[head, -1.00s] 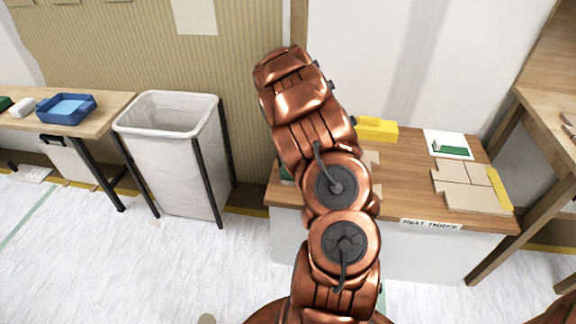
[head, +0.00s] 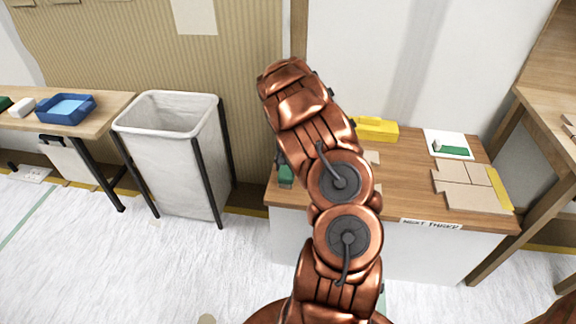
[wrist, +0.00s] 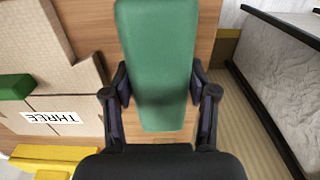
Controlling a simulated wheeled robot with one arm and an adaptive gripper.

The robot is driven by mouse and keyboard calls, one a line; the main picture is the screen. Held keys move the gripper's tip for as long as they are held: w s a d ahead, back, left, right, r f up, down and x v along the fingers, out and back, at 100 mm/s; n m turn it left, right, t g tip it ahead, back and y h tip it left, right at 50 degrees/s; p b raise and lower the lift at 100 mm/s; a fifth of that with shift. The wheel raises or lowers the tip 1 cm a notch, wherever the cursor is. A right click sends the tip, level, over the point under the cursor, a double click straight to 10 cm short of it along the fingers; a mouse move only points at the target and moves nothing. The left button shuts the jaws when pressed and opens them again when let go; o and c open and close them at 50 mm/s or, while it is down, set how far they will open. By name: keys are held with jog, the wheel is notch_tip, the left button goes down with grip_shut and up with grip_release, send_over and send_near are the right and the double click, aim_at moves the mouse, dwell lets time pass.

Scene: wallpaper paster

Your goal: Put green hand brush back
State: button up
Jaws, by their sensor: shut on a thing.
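My gripper (wrist: 160,97) is shut on the green hand brush (wrist: 157,60), with one dark finger on each long side in the wrist view. The brush shows as a long, smooth green body over the wooden tabletop. I cannot tell whether it touches the table. A white sheet (head: 458,138) with a smaller green and white item (head: 451,148) lies at the table's back right.
The wooden table (head: 392,192) also holds a yellow block (head: 377,129) and cardboard pieces (head: 468,183). A white bin (head: 168,150) stands to its left. Further left, a bench (head: 100,118) carries a blue tray (head: 66,108) and a white block (head: 22,107). Floor is clear in front.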

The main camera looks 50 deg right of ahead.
jog(key=o, duration=1.2)
jog(key=r, duration=0.5)
jog(key=a+r, duration=0.1)
jog(key=r, duration=0.2)
jog(key=shift+s, duration=0.1)
jog(key=s+a+r+n, duration=0.1)
jog(key=s+a+r, duration=0.3)
jog(key=a, duration=0.3)
jog(key=s+a+r+n+g, duration=0.1)
jog(key=s+a+r+n, duration=0.15)
jog(key=a+r, duration=0.4)
jog(key=s+a+r+n, duration=0.1)
jog(key=s+a+r, duration=0.25)
jog(key=a, duration=0.45)
jog(key=s+a+n, duration=0.2)
jog(key=s+a, duration=0.3)
jog(key=s, duration=0.1)
jog(key=s+a+n+g, duration=0.1)
jog(key=s+a+n, duration=0.1)
jog(key=s+a, duration=0.3)
jog(key=s+a+n, duration=0.2)
jog(key=s+a, duration=0.3)
jog(key=s, duration=0.3)
jog(key=shift+s+r+n+g, duration=0.1)
jog(key=shift+r+n+g, duration=0.15)
jog(key=shift+g, duration=0.05)
